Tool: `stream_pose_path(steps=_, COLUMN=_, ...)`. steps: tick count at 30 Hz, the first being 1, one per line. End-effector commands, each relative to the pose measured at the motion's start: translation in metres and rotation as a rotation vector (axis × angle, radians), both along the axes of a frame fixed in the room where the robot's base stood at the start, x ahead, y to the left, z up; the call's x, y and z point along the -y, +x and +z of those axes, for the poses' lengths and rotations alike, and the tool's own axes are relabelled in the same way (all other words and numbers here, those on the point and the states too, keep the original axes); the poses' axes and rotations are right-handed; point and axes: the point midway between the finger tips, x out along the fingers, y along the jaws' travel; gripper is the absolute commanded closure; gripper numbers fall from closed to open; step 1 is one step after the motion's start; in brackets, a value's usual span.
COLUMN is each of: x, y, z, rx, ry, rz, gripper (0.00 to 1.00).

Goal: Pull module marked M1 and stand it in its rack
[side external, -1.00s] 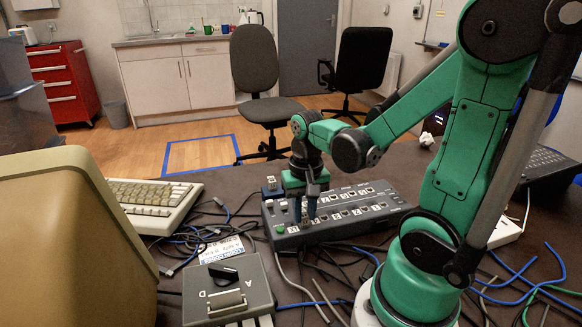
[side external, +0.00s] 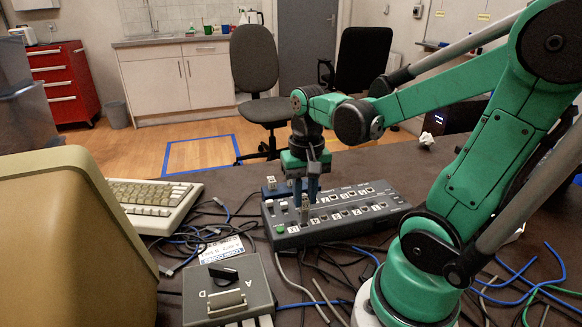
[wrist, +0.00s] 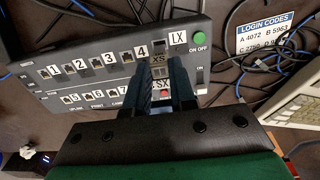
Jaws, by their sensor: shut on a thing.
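My gripper (side external: 306,192) points down over the left part of the dark grey switch box (side external: 345,227). Its blue fingers are shut on a small grey module (side external: 305,211), which shows below the fingertips, upright, above the box's front row. Whether its lower end is clear of the box is hard to tell. In the wrist view, my gripper (wrist: 158,78) has its fingers on either side of the XS and SX labels. No M1 mark is readable. A small dark blue block (side external: 270,187) with a pale top stands behind the box's left end; I cannot tell whether it is the rack.
Loose cables (side external: 210,237) lie left and in front of the box. A grey A/D switch unit (side external: 228,291), a beige keyboard (side external: 153,203) and a beige monitor (side external: 75,245) stand at left. A login codes card (wrist: 272,38) lies beside the box.

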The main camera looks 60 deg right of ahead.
Motion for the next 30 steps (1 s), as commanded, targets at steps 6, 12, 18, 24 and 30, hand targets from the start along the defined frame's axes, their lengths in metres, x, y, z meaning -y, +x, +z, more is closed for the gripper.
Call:
stream_pose_path(steps=6, x=0.0, y=0.0, z=0.01, rx=0.0, ry=0.0, rz=0.0, gripper=1.0)
stream_pose_path(steps=12, x=0.0, y=0.0, z=0.018, rx=0.0, ry=0.0, rz=0.0, gripper=1.0)
stream_pose_path(steps=18, x=0.0, y=0.0, z=0.023, rx=0.0, ry=0.0, rz=0.0, gripper=1.0)
stream_pose_path(steps=24, x=0.0, y=0.0, z=0.023, rx=0.0, ry=0.0, rz=0.0, gripper=1.0)
stream_pose_path(steps=30, x=0.0, y=0.0, z=0.023, rx=0.0, ry=0.0, rz=0.0, gripper=1.0)
